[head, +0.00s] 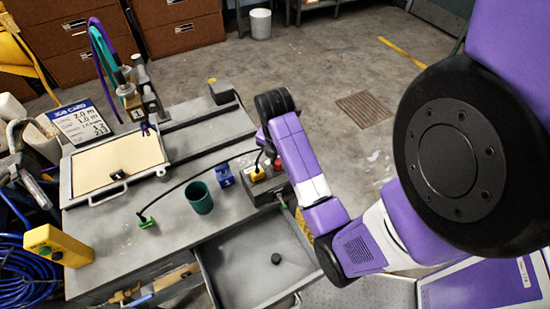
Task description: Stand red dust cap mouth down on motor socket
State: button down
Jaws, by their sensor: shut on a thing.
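The red dust cap (278,164) shows as a small red spot above a dark socket box (265,188) at the right edge of the bench. My gripper (270,152) is over that box, mostly hidden behind my purple forearm. It is shut, with the red cap at its fingertips. Which way the cap's mouth faces is too small to tell. A yellow plug or cap (257,174) is on the box, just left of the red cap. I cannot make out which part of the box is the motor socket, or whether the cap touches it.
A dark cable runs from the box to a green plug (147,222). A blue block (225,175) and a teal cup (200,197) stand left of the box. An open drawer (235,270) juts out below, holding a black puck (275,259). A yellow case (58,245) is at left.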

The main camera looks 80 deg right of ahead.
jog(key=shift+f, duration=0.4)
jog(key=shift+f, duration=0.15)
jog(key=c, duration=1.1)
grip_release()
